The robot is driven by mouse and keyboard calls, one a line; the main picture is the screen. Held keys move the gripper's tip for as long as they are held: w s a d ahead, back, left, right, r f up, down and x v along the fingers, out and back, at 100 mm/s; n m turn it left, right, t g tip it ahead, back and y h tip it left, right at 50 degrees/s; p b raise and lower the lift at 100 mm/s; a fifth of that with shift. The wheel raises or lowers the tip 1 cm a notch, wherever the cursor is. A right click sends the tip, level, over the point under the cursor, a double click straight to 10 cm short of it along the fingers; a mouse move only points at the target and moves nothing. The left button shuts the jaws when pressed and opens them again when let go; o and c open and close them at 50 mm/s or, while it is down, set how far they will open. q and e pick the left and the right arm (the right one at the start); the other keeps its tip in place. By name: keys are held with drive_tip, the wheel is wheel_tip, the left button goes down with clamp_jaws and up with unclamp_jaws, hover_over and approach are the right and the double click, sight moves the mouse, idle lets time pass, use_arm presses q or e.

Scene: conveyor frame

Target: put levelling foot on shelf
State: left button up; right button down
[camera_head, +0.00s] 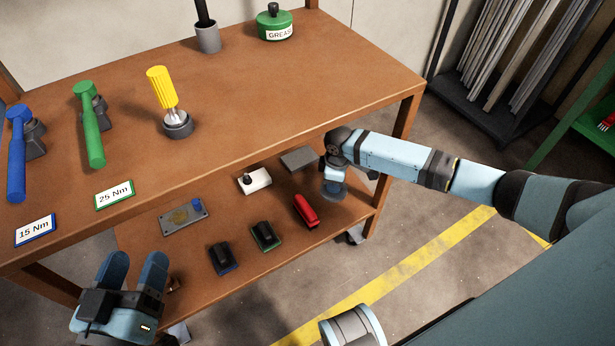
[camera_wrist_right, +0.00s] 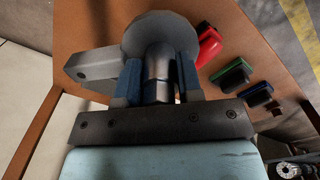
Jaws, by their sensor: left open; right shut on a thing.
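The levelling foot (camera_wrist_right: 160,38) shows in the right wrist view as a grey round pad with a metal stem. My right gripper (camera_wrist_right: 160,78) is shut on the stem, with a blue finger on each side. In the head view, my right gripper (camera_head: 335,174) is at the right end of the lower shelf (camera_head: 185,247), under the upper top, with the foot's pad (camera_head: 335,190) below it. I cannot tell whether the pad touches the shelf. My left gripper (camera_head: 136,262) is open and empty at the front left, near the shelf's front edge.
The lower shelf carries a red object (camera_head: 306,210), a green-edged block (camera_head: 265,236), a blue-edged block (camera_head: 222,258), a white block (camera_head: 254,180) and grey plates (camera_head: 184,217). The upper top (camera_head: 260,95) overhangs it. A post (camera_head: 401,122) stands right of the right gripper.

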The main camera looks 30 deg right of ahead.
wheel_tip(320, 180, down, 5)
drive_tip(key=shift+f+b, duration=0.1)
drive_tip(key=shift+b, duration=1)
wheel_tip(320, 180, down, 4)
drive_tip(key=shift+f+b, duration=0.1)
drive_tip(key=shift+b, duration=1.05)
use_arm(q)
drive_tip(key=f, duration=0.1)
drive_tip(key=w+f+m, duration=0.1)
drive_tip(key=f, duration=0.1)
drive_tip(key=shift+w+a+f+m, duration=0.15)
drive_tip(key=shift+a+f+m, duration=0.1)
drive_tip(key=shift+m, duration=0.15)
use_arm(e)
drive_tip(key=c, duration=1.2)
unclamp_jaws()
drive_tip(key=shift+f, duration=0.1)
drive_tip(key=o, duration=0.4)
use_arm(q)
drive_tip(key=shift+f+g, duration=0.1)
drive_tip(key=shift+g, duration=0.2)
